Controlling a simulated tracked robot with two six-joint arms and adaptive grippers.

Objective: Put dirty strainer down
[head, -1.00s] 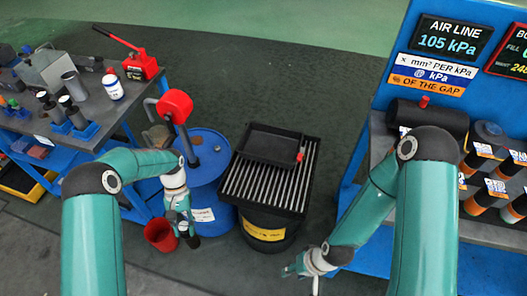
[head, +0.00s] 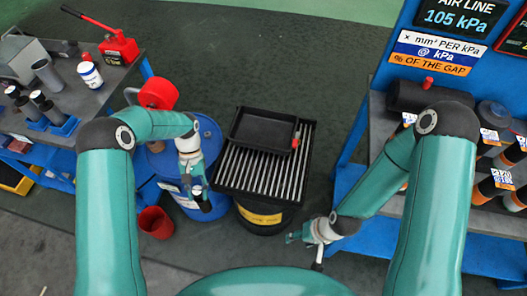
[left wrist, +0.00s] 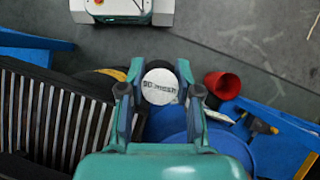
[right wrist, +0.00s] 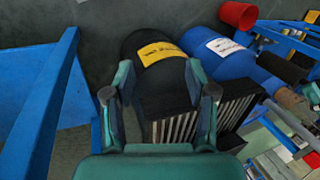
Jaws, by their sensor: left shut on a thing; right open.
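My left gripper (head: 197,188) is shut on a small dark cylindrical strainer (head: 204,204), which hangs below its fingers. In the left wrist view the strainer's pale round end (left wrist: 160,86), printed with "mesh", shows between the fingers (left wrist: 160,92). The strainer is in front of the blue drum (head: 183,203), just left of the slatted rack (head: 255,178) on a black drum. A black tray (head: 263,150) lies on the rack's far part. My right gripper (head: 300,236) is open and empty, low to the right of the black drum; its fingers (right wrist: 160,95) are apart in the right wrist view.
A red bucket (head: 155,222) stands on the floor left of the blue drum. A grey-topped bench (head: 75,95) with tools is at the left. A blue stand (head: 375,235) with labelled cylinders is at the right. The rack's near slats are bare.

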